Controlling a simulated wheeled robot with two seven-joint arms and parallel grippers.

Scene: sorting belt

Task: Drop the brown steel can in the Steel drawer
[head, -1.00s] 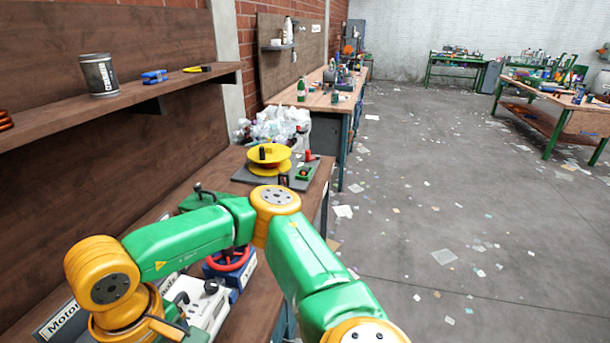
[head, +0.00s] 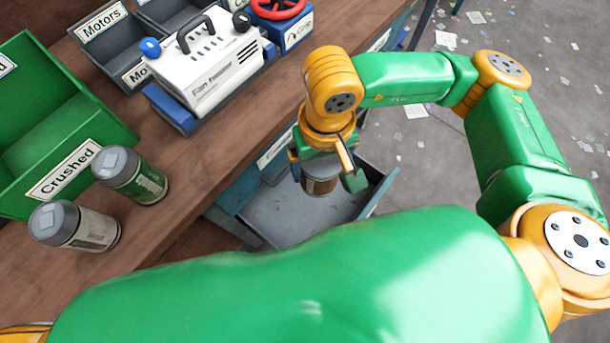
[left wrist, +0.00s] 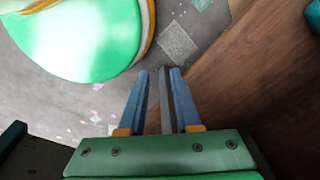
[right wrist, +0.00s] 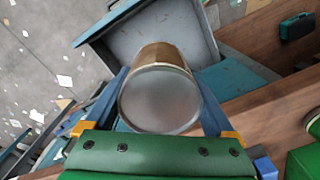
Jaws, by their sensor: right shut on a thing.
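The brown steel can (head: 320,180) is held in my right gripper (head: 326,176), over the open drawer (head: 285,215). In the right wrist view the can (right wrist: 160,98) sits between the two blue fingers with its round metal end toward the camera, and the grey drawer (right wrist: 125,40) is beyond it. My left gripper (left wrist: 159,72) shows only in the left wrist view. Its fingers stand a narrow gap apart with nothing held between them.
Two other cans, a green one (head: 140,180) and a grey one (head: 85,228), stand on the bench by the green Crushed bin (head: 60,130). A white fan heater (head: 205,65) and Motors bins (head: 105,45) are behind.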

